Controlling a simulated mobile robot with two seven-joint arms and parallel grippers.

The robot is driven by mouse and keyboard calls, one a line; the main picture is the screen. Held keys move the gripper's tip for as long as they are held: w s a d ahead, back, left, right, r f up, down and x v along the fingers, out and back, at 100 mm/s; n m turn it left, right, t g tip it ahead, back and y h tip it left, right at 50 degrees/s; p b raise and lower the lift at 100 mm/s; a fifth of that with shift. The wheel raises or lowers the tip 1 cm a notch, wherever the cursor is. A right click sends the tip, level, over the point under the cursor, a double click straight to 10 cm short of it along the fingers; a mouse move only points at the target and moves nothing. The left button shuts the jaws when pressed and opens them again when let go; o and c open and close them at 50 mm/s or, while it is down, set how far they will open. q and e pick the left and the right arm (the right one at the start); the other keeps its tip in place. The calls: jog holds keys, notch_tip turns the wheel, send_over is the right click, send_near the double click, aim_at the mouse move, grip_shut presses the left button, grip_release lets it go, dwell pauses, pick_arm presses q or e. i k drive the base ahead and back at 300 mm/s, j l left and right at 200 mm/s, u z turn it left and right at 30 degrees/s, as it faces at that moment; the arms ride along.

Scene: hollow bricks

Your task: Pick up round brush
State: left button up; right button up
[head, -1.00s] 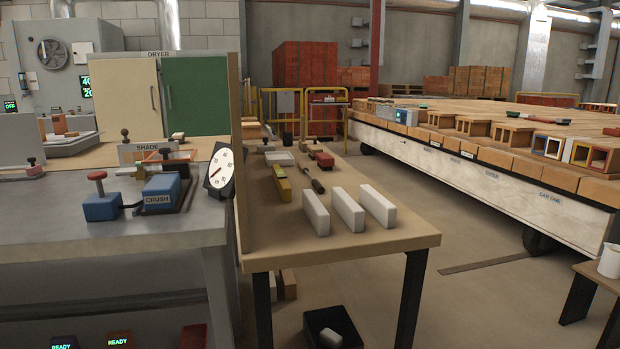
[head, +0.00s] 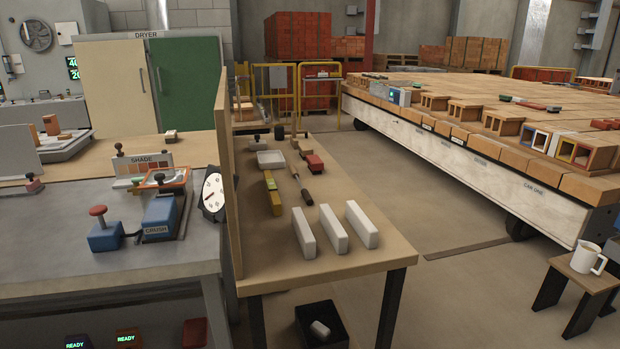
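On the narrow wooden bench (head: 285,268) lies a slim tool with a dark handle (head: 307,197) and a thin shaft pointing away from me. It could be the round brush, but its far end is too small to tell. A red block-shaped thing (head: 314,163) lies just beyond it to the right, and a yellow bar-like tool (head: 273,194) lies to its left. Neither of my grippers is in view, and nothing in view touches the tools.
Several white blocks (head: 333,229) stand near the bench's front end. An upright wooden board (head: 224,165) walls its left side. A black bin (head: 318,325) sits below. A brick-loaded car (head: 480,163) is at right, with floor between. A mug (head: 588,258) stands on a stool.

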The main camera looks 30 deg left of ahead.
aim_at(305, 195)
jog(key=i+l+z, duration=0.2)
jog(key=i+z, duration=0.7)
jog(key=i+l, duration=0.1)
jog(key=i, duration=0.55)
jog(key=i+l, duration=0.15)
jog(key=i, duration=0.5)
jog(key=i+j+u, duration=0.1)
jog(key=i+u, duration=0.45)
jog(key=u, duration=0.25)
jog(key=i+l+u, duration=0.1)
jog(key=i+u, duration=0.3)
jog(key=i+j+u, duration=0.1)
jog(key=i+u, duration=0.15)
jog(key=u, duration=0.15)
jog(key=i+u, duration=0.55)
jog(key=u, duration=0.2)
